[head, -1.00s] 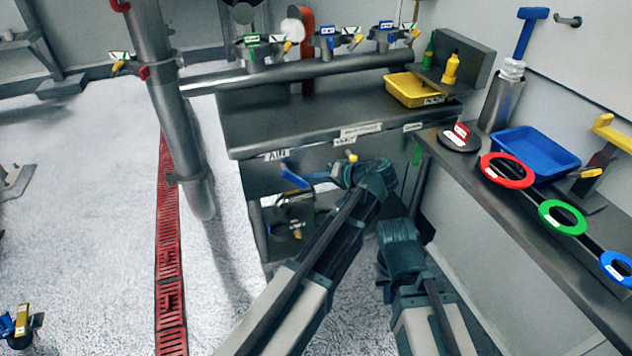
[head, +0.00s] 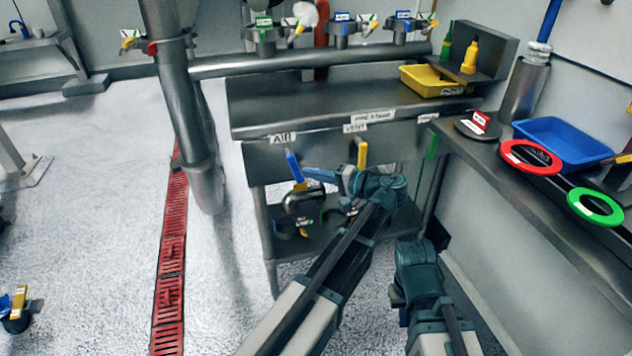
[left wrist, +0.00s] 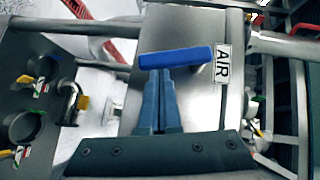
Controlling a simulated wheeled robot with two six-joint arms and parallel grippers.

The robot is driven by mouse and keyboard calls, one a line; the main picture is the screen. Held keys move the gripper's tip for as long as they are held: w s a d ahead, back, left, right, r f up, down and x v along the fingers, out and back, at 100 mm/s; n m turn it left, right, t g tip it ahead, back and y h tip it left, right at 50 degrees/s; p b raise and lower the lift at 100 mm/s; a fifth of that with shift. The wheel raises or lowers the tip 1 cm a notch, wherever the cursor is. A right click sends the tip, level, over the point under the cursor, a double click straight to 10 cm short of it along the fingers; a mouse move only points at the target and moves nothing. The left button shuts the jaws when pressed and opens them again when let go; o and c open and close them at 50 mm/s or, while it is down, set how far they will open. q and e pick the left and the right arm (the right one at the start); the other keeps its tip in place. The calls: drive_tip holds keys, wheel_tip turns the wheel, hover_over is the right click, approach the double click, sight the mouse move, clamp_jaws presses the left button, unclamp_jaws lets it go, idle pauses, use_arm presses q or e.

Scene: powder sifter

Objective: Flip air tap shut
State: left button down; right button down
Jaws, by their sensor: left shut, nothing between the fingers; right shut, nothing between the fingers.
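The air tap has a blue lever handle (head: 294,166) below the AIR label (head: 283,139) on the front of the steel bench. In the left wrist view the blue handle (left wrist: 175,58) lies across, just beyond my fingertips, beside the AIR label (left wrist: 222,64). My left gripper (head: 312,172) is shut and empty, its tips close to the handle's lower end. Whether they touch it I cannot tell. My right gripper (head: 402,308) hangs low at the front, partly hidden by its own arm; it is empty.
A yellow-handled tap (head: 362,153) stands just right of my left gripper, under the VENT label (head: 355,127). A lower shelf (head: 325,240) holds dark fittings. A side counter (head: 530,190) runs along the right.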

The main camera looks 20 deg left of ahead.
use_arm(q)
drive_tip(key=shift+s+a+f+m+y+b, duration=0.35)
drive_tip(key=shift+a+f+m+y+b, duration=0.2)
drive_tip(key=shift+b, duration=0.55)
use_arm(e)
wheel_tip(320, 180, down, 4)
drive_tip(key=shift+r, duration=0.25)
use_arm(q)
drive_tip(key=shift+s+a+f, duration=0.1)
